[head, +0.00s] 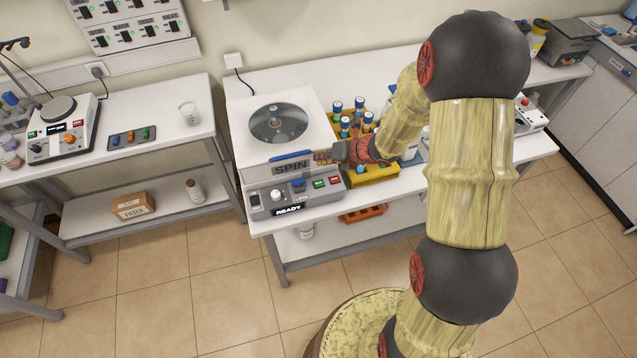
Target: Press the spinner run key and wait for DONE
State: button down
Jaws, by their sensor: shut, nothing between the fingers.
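The spinner (242,140) is a white box with a round clear window in its closed lid and "SPIN" on its front. Its grey front panel has a display (289,209) reading "READY". A green key (320,183) and a red key (334,181) sit at the panel's right; their labels are too small to read. My gripper (318,157) is shut and empty. In the picture it is at the spinner's right front, above the green and red keys and apart from them. The exact gap cannot be told.
Blue-capped bottles (337,107) stand in a yellow rack behind my gripper, and another yellow rack (372,175) is to the right of the spinner. A hot plate device (62,128) and a beaker (189,113) stand on the left bench. My arm hides part of the right bench.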

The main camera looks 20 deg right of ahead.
aim_at(321, 182)
jog(key=shift+f+b, duration=3.8)
jog(key=shift+f, duration=0.6)
jog(key=shift+f, duration=0.15)
jog(key=shift+f+b, duration=0.25)
jog(key=shift+b, duration=0.05)
